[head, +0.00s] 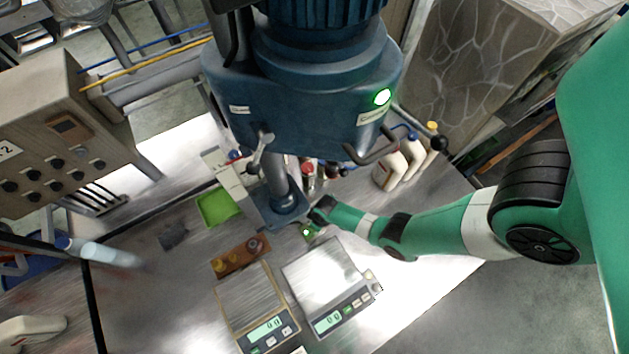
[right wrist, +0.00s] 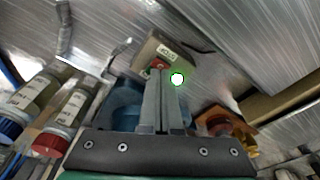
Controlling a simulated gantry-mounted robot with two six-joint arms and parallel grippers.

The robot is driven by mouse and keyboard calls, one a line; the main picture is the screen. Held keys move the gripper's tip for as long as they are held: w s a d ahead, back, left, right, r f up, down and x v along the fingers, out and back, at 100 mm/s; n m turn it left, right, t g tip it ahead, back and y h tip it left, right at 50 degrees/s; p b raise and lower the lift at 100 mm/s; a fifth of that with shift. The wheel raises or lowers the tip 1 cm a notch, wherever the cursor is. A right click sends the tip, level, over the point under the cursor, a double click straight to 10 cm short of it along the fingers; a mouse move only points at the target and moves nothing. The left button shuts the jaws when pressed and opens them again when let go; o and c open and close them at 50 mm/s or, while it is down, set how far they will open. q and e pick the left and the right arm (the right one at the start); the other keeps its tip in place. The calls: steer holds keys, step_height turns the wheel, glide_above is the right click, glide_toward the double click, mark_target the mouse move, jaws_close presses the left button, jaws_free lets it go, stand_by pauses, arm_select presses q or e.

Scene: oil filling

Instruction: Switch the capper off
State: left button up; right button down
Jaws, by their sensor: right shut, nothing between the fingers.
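The capper (head: 300,90) is a large blue machine standing over the table in the head view, with a green light (head: 383,97) lit on its front. A small switch box (right wrist: 163,50) with a label and a red button shows at the fingertips in the right wrist view; a green light (right wrist: 177,78) glows beside it. That small lit light (head: 306,232) also shows by the capper's foot in the head view. My right gripper (head: 318,214) is shut and empty, its fingertips (right wrist: 164,74) close in front of the box. Contact cannot be told. My left gripper is not in view.
Two scales (head: 255,310) (head: 320,275) stand at the front. A brown holder (head: 238,257) with yellowish caps and a green tray (head: 218,208) lie left of the capper's foot. White bottles (head: 392,168) stand behind my right arm. A control cabinet (head: 60,140) stands at left.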

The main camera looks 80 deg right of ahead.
steer(key=shift+f+b, duration=0.7)
steer(key=shift+f, duration=0.05)
steer(key=shift+r, duration=0.1)
step_height(320, 180, up, 7)
steer(key=p, duration=0.7)
stand_by(0.4)
